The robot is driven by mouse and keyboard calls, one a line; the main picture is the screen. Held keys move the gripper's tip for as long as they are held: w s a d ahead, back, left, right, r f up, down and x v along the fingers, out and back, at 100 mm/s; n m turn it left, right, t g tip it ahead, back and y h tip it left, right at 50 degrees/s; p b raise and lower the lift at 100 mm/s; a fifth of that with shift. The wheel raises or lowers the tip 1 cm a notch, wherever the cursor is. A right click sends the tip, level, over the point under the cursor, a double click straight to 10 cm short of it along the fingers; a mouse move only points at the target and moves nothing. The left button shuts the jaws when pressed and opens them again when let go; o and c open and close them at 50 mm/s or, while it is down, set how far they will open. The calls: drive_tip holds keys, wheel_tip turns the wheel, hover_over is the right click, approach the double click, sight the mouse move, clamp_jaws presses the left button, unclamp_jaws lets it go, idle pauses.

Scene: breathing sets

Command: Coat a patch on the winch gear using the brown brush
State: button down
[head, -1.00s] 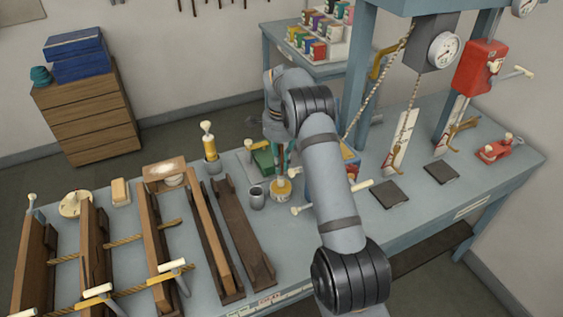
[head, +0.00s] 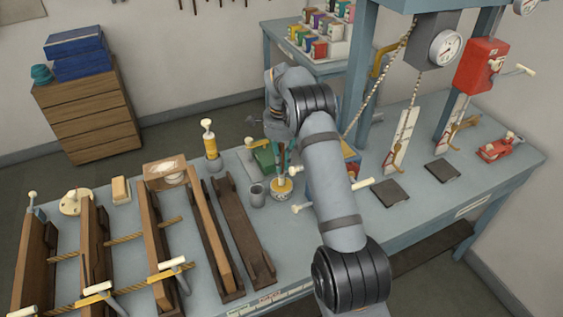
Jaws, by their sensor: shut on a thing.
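My gripper (head: 283,163) points down over the bench, left of my forearm, and is partly hidden by my own arm. It is shut on a thin upright handle, seemingly the brown brush (head: 283,174), whose lower end is at a small yellow-banded pot (head: 281,190). I cannot tell whether the bristles are inside the pot. I cannot tell for sure which part is the winch gear. A red box with a crank (head: 480,66) is on the right post, and a small red device (head: 500,148) sits on the bench below it.
A grey cup (head: 257,195) stands just left of the pot. A green block (head: 263,158) is behind it, and a yellow bottle-like tool (head: 210,145) stands farther left. Wooden frames with ropes (head: 155,245) fill the left bench. Two dark pads (head: 390,193) lie right of my arm.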

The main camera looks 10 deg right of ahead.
drive_tip(key=shift+s+f+b, duration=0.1)
drive_tip(key=shift+f+b, duration=0.3)
drive_tip(key=shift+f, duration=0.05)
idle(1.1)
drive_tip(key=shift+r, duration=0.1)
wheel_tip(320, 180, up, 7)
drive_tip(key=p, duration=0.5)
drive_tip(key=shift+p, duration=0.4)
idle(0.5)
